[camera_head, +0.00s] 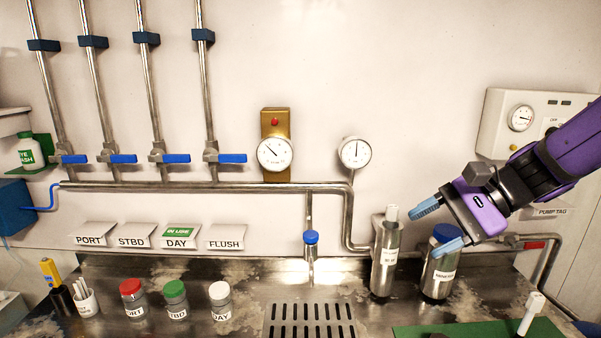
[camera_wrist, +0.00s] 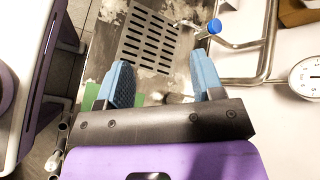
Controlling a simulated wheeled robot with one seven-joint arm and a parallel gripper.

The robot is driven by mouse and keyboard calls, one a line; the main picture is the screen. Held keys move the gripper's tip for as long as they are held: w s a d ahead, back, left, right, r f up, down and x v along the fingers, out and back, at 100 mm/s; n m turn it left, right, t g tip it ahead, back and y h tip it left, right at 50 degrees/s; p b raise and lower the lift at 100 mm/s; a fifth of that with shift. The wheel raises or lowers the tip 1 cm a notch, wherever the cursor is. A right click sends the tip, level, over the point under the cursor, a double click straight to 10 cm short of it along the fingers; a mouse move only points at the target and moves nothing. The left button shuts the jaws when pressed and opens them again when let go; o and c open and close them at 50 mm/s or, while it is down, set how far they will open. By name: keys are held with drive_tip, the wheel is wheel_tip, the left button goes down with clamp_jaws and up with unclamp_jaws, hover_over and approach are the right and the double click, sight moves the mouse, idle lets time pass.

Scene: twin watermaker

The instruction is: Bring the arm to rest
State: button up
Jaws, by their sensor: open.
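My gripper (camera_head: 437,229) is at the right in the head view, raised above the counter, with its two blue-tipped fingers spread apart and nothing between them. It is in front of the wall, close to a steel cylinder with a blue cap (camera_head: 440,272), whose upper part the lower finger overlaps; I cannot tell if they touch. In the wrist view the open fingers (camera_wrist: 163,85) point toward the counter's drain grate (camera_wrist: 150,45). My purple arm comes in from the right edge.
A steel cylinder with a white top (camera_head: 385,262) stands left of the gripper. Jars with red (camera_head: 133,300), green (camera_head: 176,301) and white (camera_head: 220,302) lids stand at the left. A blue-capped tap (camera_head: 311,240) is mid-counter. A green mat (camera_head: 460,329) lies front right.

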drive_tip(key=s+d+r+n+t+h, duration=0.4)
drive_tip(key=s+d+r+n+h, duration=0.2)
drive_tip(key=s+d+n+h, duration=0.3)
drive_tip(key=s+n+h, duration=0.1)
drive_tip(key=s, duration=0.2)
drive_tip(key=shift+s+d+n+h, duration=0.2)
drive_tip(key=shift+s+n+h, duration=0.1)
drive_tip(key=shift+s+h, duration=0.1)
